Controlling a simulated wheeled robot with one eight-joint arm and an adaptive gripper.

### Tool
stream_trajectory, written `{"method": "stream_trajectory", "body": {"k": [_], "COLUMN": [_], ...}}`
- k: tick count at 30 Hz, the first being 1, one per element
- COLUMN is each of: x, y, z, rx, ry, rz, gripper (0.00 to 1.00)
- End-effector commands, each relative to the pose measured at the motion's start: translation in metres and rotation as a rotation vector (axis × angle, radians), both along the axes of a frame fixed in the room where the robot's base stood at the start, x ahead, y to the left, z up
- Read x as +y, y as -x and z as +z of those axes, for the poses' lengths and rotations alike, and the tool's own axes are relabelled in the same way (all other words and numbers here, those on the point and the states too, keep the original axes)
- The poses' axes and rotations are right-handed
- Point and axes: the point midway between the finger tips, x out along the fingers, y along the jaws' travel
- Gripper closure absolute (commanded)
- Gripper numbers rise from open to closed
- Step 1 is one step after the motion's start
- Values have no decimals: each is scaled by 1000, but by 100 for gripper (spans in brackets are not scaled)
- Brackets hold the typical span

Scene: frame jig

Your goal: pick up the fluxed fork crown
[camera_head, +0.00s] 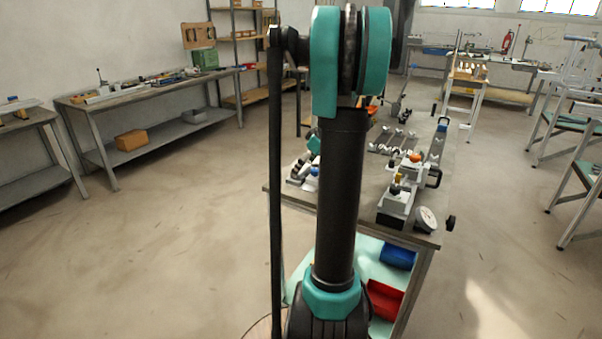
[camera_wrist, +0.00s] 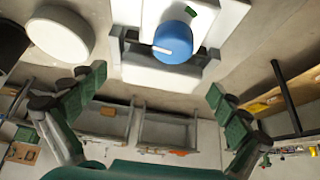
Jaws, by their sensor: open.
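My gripper (camera_wrist: 157,82) is open in the wrist view, its two green-padded fingers wide apart with nothing between the pads. Above it in that view is a white and grey block fixture (camera_wrist: 165,75) with a rounded blue piece (camera_wrist: 177,42) bearing a white stripe. The gripper is apart from both. I cannot tell for sure which item is the fluxed fork crown. In the head view my arm hides part of the workbench (camera_head: 428,228), and my gripper cannot be made out clearly there.
The workbench carries several small metal fixtures (camera_head: 397,203) and a round dial (camera_head: 426,219). Blue (camera_head: 398,256) and red (camera_head: 385,299) bins sit below. A long side bench (camera_head: 150,90) stands at the left. The floor between is clear. A round white disc (camera_wrist: 60,33) shows in the wrist view.

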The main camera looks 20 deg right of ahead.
Motion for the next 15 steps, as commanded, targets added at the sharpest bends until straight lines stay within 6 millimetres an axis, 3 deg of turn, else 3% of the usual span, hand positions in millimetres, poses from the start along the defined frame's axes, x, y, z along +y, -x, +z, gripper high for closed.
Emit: {"method": "stream_trajectory", "body": {"k": [8,15], "x": [1,1], "y": [-1,-1], "z": [-2,-2], "rx": [0,0], "ry": [0,0], "rz": [0,0], "gripper": [1,31]}}
